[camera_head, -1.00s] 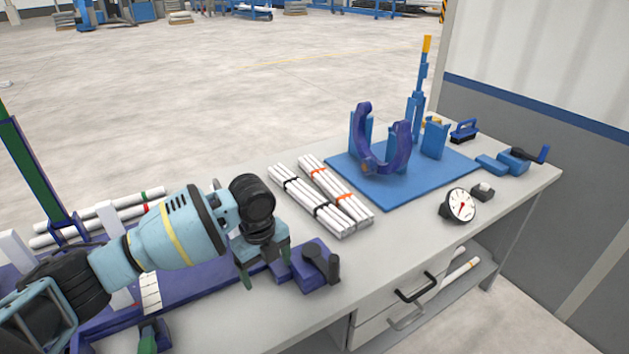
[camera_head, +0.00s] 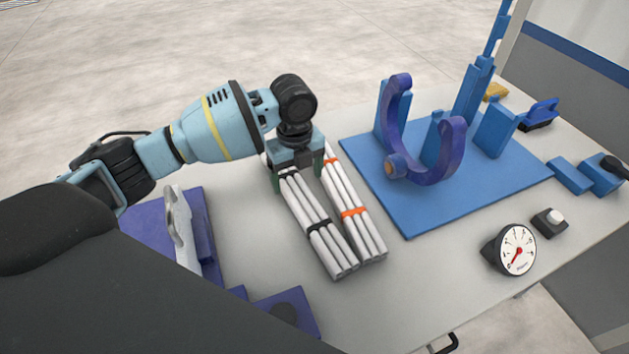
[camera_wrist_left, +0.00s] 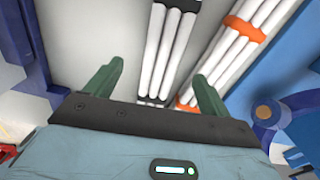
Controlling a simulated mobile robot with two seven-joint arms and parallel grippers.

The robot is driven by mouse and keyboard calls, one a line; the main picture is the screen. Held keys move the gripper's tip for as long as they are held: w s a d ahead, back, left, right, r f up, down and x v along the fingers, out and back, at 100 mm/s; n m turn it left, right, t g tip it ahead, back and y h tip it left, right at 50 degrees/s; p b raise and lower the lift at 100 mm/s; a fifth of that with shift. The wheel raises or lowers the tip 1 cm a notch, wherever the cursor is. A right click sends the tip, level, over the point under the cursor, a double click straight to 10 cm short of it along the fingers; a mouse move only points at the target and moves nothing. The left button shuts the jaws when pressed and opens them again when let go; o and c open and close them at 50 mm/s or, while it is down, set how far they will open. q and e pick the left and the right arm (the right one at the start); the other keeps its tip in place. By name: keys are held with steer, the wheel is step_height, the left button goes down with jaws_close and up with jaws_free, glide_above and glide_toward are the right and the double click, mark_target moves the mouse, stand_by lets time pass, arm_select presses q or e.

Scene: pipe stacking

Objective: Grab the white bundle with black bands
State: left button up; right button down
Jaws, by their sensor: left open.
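The white bundle with black bands (camera_head: 325,240) lies on the grey worktop, its far end beneath my left gripper. My left gripper (camera_head: 297,178) points down over that end with its fingers open. In the left wrist view the black-banded bundle (camera_wrist_left: 170,50) runs between the two green fingers of the gripper (camera_wrist_left: 156,72), nearer the right one. I cannot tell how far the fingertips are above the worktop. A second white bundle with orange bands (camera_head: 362,225) lies close along its right side, and also shows in the left wrist view (camera_wrist_left: 240,45). My right gripper is out of view.
A blue board (camera_head: 415,215) with a purple curved clamp (camera_head: 440,165) stands to the right. A dial gauge (camera_head: 516,250) is at the lower right. A purple fixture (camera_head: 205,230) lies to the left. Bare worktop (camera_head: 245,230) lies between it and the bundles.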

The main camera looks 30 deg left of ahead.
mark_target(303, 197)
arm_select(q)
steer(key=shift+w, duration=0.2)
steer(key=shift+s+f, duration=0.15)
steer(key=shift+s, duration=0.15)
steer(key=shift+f, duration=0.85)
steer(key=shift+w+f, duration=0.1)
steer(key=shift+f, duration=0.1)
steer(key=shift+d+f, duration=0.1)
steer(key=shift+f, duration=0.15)
steer(key=shift+d+f, duration=0.2)
steer(key=shift+f, duration=1)
steer(key=shift+d+f, duration=0.2)
steer(key=shift+f, duration=0.95)
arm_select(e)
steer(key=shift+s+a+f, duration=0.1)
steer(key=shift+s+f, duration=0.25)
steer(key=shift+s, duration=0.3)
